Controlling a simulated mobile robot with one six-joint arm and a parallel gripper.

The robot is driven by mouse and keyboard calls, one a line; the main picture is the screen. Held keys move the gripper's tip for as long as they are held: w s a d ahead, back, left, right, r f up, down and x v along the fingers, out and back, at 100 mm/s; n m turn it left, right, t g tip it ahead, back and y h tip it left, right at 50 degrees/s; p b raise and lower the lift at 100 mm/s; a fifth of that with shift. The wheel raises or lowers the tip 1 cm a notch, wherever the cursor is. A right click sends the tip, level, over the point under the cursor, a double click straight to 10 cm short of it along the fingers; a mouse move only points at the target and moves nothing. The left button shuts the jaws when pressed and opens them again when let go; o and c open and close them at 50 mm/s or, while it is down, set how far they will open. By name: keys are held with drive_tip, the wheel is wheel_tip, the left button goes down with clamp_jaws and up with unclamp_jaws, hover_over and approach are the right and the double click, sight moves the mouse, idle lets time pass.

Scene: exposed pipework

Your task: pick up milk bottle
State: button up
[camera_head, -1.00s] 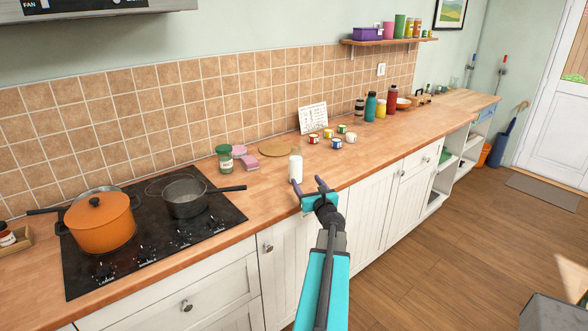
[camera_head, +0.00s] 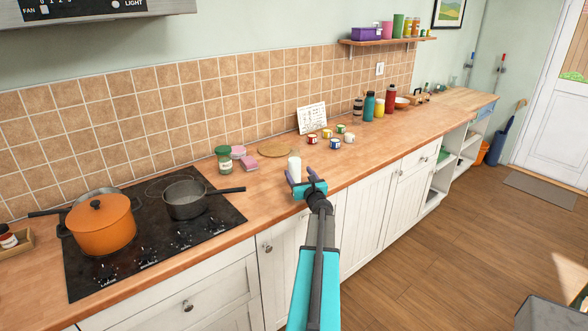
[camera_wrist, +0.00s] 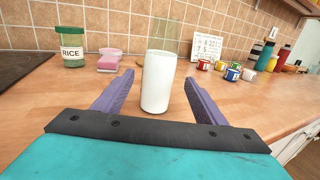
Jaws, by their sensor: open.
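The milk bottle (camera_head: 295,168) looks like a clear glass with white milk in it. It stands upright on the wooden counter near the front edge. In the wrist view the milk bottle (camera_wrist: 158,80) stands between and just beyond the tips of my gripper's fingers. My gripper (camera_head: 299,178) is open and empty, with its two purple fingers (camera_wrist: 157,88) spread to either side of the bottle. The bottle's base in the head view is partly hidden by my gripper.
A green-lidded rice jar (camera_wrist: 72,46) and pink sponges (camera_wrist: 109,61) are to the left. Several small painted cups (camera_head: 335,143) sit to the right in front of a white card (camera_head: 312,118). A saucepan (camera_head: 185,199) and an orange pot (camera_head: 101,228) are on the hob. Free counter lies between.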

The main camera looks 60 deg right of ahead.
sight(297, 162)
drive_tip(key=shift+w+d, duration=0.15)
drive_tip(key=shift+w, duration=0.05)
idle(0.3)
drive_tip(key=shift+p+x, duration=1.25)
drive_tip(key=shift+x, duration=1.3)
drive_tip(key=c, duration=1.5)
drive_tip(key=shift+r, duration=0.3)
drive_tip(key=shift+r+b, duration=0.6)
drive_tip(key=shift+r, duration=0.9)
drive_tip(key=shift+v, duration=1.3)
drive_tip(key=shift+s+d+r+b+v, duration=0.2)
drive_tip(key=shift+b+v, duration=0.4)
drive_tip(key=shift+v, duration=1.6)
drive_tip(key=shift+d+r+b+v, duration=0.1)
drive_tip(key=shift+r+b+v, duration=0.4)
drive_tip(key=shift+v, duration=1.7)
drive_tip(key=shift+s+d+b+v, duration=0.1)
drive_tip(key=shift+b+v, duration=0.65)
drive_tip(key=shift+v, duration=1.45)
drive_tip(key=shift+s+a, duration=0.1)
